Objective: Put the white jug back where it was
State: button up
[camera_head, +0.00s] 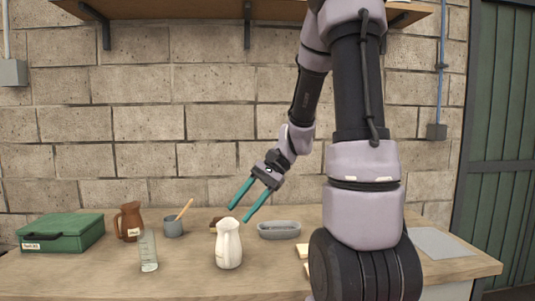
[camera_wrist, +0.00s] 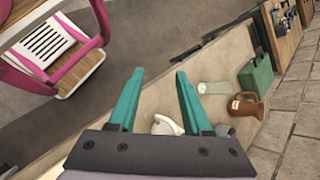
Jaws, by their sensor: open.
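The white jug (camera_head: 229,245) stands upright on the wooden table, near its front edge and left of my arm. In the wrist view the jug (camera_wrist: 165,126) shows partly between and beyond the fingers, its lower part hidden by the gripper body. My gripper (camera_head: 240,206) is open and empty, with its two teal fingers angled down to the left above the jug, apart from it as far as I can tell. The fingers also show spread in the wrist view (camera_wrist: 158,76).
A brown jug (camera_head: 131,221), a grey cup with a wooden spoon (camera_head: 173,228), a clear glass bottle (camera_head: 148,251) and a green box (camera_head: 62,233) stand to the left. A grey oval dish (camera_head: 279,230) lies behind right. A shelf (camera_head: 190,9) hangs above. Bare table (camera_head: 190,280) shows in front.

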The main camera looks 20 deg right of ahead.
jog(key=s+d+r+n+t+h, duration=0.1)
jog(key=s+r+n+t+h, duration=0.1)
jog(key=r, duration=0.5)
jog(key=s+d+r+n+t+h, duration=0.2)
jog(key=s+r+n+t+h, duration=0.1)
jog(key=r, duration=0.4)
jog(key=s+t+h, duration=0.1)
jog(key=s+t, duration=0.1)
jog(key=shift+s+r+t+h, duration=0.3)
jog(key=shift+s+t+h, duration=0.1)
